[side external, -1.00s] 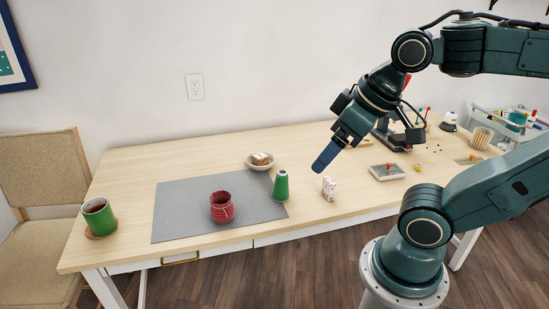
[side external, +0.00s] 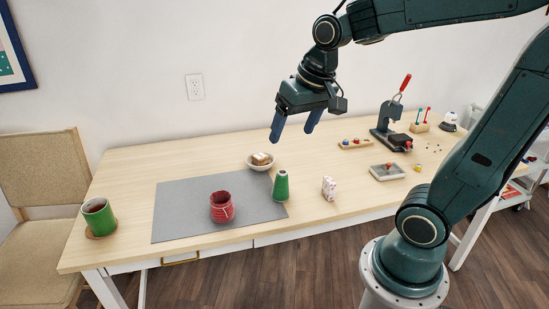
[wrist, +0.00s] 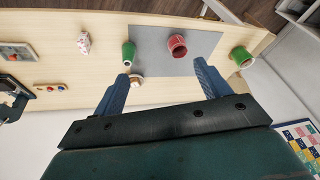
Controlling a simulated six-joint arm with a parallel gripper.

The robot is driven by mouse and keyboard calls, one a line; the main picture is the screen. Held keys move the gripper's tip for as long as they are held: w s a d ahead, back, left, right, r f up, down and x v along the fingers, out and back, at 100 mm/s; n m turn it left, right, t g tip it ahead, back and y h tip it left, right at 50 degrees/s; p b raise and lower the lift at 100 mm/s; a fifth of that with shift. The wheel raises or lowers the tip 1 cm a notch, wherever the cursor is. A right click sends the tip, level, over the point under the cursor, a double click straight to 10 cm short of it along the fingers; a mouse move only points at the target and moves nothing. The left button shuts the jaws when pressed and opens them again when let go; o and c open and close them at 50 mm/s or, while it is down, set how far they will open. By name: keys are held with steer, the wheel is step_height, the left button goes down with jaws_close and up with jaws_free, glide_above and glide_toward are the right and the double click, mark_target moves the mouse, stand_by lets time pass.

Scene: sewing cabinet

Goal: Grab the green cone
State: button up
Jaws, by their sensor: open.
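The green cone (side external: 281,187) stands upright at the right edge of the grey mat (side external: 180,210). It also shows in the wrist view (wrist: 128,52), beyond the tip of the left finger. My gripper (side external: 292,138) is open and empty, with its blue fingers pointing down, above and behind the cone. The wrist view shows the two fingers (wrist: 160,72) spread wide apart. A clear gap lies between the fingers and the cone.
A white bowl (side external: 251,165) with a brown item stands behind the cone. A red cup (side external: 222,212) is on the mat and a patterned pink-white item (side external: 328,189) is right of the cone. A green cup (side external: 98,217) is far left. A press (side external: 391,125) stands back right.

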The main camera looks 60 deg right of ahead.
steer(key=w+d+f+m+g, duration=0.2)
steer(key=w+d+f+m, duration=0.3)
steer(key=w+d+f, duration=0.35)
steer(key=m+g, duration=0.1)
steer(key=m, duration=0.4)
glide_toward(281, 184)
steer(key=d+r, duration=0.1)
steer(key=w+d+r, duration=0.1)
steer(key=d, duration=0.1)
steer(key=shift+y, duration=0.4)
steer(key=shift+w+f, duration=0.2)
steer(key=shift+f, duration=4.05)
steer(key=shift+a, duration=0.1)
steer(key=shift+w+a+f, duration=0.1)
steer(key=shift+f, duration=2.45)
steer(key=c, duration=1.1)
